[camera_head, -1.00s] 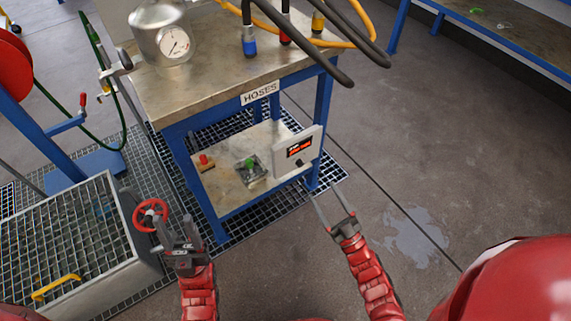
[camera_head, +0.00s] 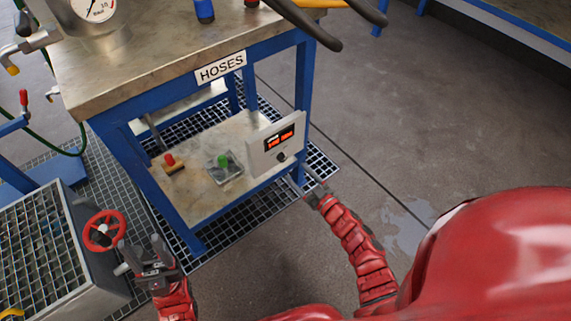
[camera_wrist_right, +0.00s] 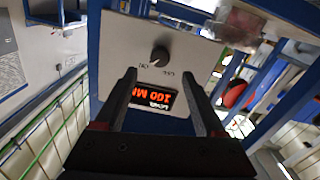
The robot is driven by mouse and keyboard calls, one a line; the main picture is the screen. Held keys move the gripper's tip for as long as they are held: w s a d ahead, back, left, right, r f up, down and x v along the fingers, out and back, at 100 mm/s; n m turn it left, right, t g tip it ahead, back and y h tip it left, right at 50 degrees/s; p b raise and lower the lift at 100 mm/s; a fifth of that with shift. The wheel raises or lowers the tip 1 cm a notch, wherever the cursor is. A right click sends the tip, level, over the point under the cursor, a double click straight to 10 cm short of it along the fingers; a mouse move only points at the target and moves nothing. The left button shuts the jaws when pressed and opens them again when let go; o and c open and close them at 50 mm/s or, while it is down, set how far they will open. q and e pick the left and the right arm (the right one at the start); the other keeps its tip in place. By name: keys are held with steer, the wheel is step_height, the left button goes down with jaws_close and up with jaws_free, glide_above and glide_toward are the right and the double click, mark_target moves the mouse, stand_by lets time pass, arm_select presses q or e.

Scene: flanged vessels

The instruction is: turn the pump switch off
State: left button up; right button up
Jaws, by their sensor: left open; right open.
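The pump switch appears to be the dark rotary knob (camera_head: 282,157) on a pale panel (camera_head: 262,150) on the table's lower shelf. The panel has a red-lit display (camera_head: 279,138). In the right wrist view the knob (camera_wrist_right: 160,55) stands just beyond my fingertips, between their lines, with small lettering on both sides; the right one seems to read OFF. My right gripper (camera_head: 299,174) is open and empty in front of the panel, its fingers apart from the knob as far as I can tell. My left gripper (camera_head: 139,243) is open and empty, near a red handwheel (camera_head: 104,231).
The blue-legged table with a HOSES sign (camera_head: 220,67) overhangs the shelf. A red button (camera_head: 169,160) and a green button (camera_head: 223,161) sit left of the panel. A grated box (camera_head: 40,240) stands at left. The floor at right is clear.

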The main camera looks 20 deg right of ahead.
mark_target(284, 160)
steer(key=b+x, duration=0.1)
steer(key=x, duration=0.6)
steer(key=shift+w+b, duration=0.15)
steer(key=shift+b, duration=0.25)
jaws_close()
